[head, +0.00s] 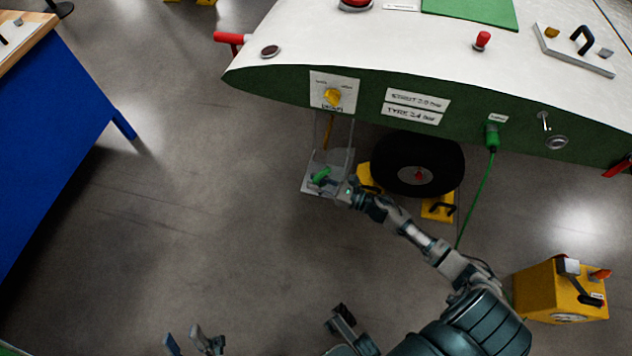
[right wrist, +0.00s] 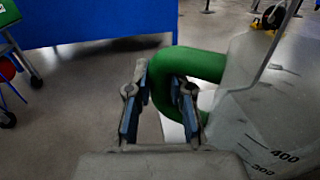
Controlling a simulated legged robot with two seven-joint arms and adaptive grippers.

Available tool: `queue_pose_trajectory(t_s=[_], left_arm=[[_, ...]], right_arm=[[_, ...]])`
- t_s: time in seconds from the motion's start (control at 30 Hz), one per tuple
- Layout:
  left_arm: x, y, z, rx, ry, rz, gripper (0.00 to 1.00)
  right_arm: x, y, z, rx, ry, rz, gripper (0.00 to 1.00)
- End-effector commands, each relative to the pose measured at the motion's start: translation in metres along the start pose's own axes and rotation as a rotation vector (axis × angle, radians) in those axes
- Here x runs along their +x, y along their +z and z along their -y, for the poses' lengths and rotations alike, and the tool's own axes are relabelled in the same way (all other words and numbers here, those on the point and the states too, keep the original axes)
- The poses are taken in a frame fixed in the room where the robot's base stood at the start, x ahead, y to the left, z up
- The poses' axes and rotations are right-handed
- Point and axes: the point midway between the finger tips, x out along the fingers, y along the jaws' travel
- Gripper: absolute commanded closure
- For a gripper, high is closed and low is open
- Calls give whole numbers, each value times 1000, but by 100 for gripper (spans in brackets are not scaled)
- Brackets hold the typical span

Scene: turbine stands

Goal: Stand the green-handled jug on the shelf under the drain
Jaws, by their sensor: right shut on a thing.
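The clear jug (right wrist: 275,105) with its green handle (right wrist: 205,63) fills the right side of the right wrist view and shows volume marks. In the head view the green handle (head: 320,176) shows over the pale shelf (head: 312,188), below the yellow drain knob (head: 332,97). My right gripper (right wrist: 160,105) is shut on the handle, which passes between its fingers; it also shows in the head view (head: 345,190). Whether the jug's base touches the shelf is hidden. My left gripper (head: 190,341) is open and empty at the bottom edge.
A black wheel (head: 418,163) with yellow chocks (head: 438,207) stands right of the shelf. The green-and-white body (head: 390,45) overhangs it. A green cable (head: 476,200) hangs down near my right arm. A yellow box (head: 560,290) stands at lower right. Floor at left is clear.

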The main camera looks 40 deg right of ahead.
Motion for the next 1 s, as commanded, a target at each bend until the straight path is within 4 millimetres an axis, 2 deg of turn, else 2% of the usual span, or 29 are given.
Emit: queue_pose_trajectory(t_s=[0.27, 0.3, 0.4, 0.6, 0.67, 1.0], left_arm=[[-4, 4, 1, -1, -3, 7, 60], [-4, 4, 2, -1, -3, 7, 60], [-4, 3, 2, -2, -3, 6, 60], [-3, 3, 1, -1, -2, 6, 60], [-3, 3, 1, -1, -2, 6, 60], [-3, 3, 1, -1, -2, 6, 60]], right_arm=[[0, -4, 0, -1, 0, -1, 100], [0, -3, -1, -2, 0, 0, 72], [1, -3, -1, -2, 0, 0, 50], [0, -3, 0, -1, 0, 0, 50], [0, -4, 0, 0, 0, -1, 42], [-2, -4, 0, 0, -1, -1, 42]])
